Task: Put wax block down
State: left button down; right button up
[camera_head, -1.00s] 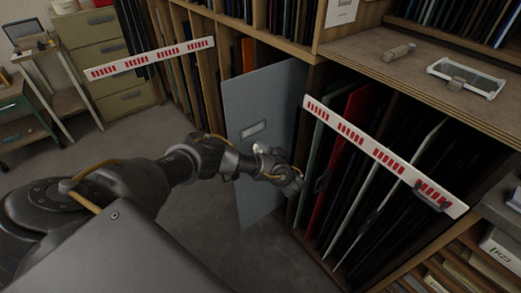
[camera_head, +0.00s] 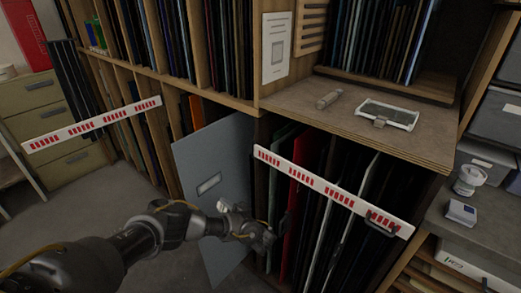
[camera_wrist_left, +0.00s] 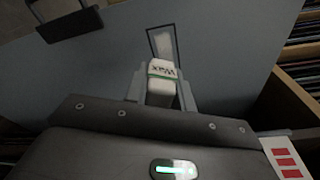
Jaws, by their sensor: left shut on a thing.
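A white wax block (camera_wrist_left: 162,70) marked "Wax" sits between the fingers of my left gripper (camera_wrist_left: 161,88) in the left wrist view. The gripper is shut on it. In the head view my left gripper (camera_head: 262,237) is low, in front of the open rack and beside the grey panel (camera_head: 222,150). My right gripper is not in view.
A wooden counter (camera_head: 345,122) above the rack holds a small cylinder (camera_head: 328,100) and a white-framed tray (camera_head: 388,113). Red-marked white bars (camera_head: 330,192) cross in front of the racks. A side shelf (camera_head: 455,215) at right holds small items. Much of the counter is bare.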

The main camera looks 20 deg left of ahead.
pick_arm(q)
jog(key=shift+w+f, duration=0.1)
jog(key=d+r+m+t+h, duration=0.8)
jog(key=d+t, duration=0.1)
jog(key=d, duration=0.5)
jog(key=s+r+m+t+h, duration=0.1)
jog(key=s+r+m+h, duration=0.2)
jog(key=r, duration=2)
jog(key=m+h, duration=0.2)
jog(key=h, duration=0.3)
jog(key=shift+s+d+r+t, duration=0.2)
jog(key=shift+d+t, duration=0.1)
jog(key=shift+d, duration=0.05)
jog(key=shift+d+f, duration=0.1)
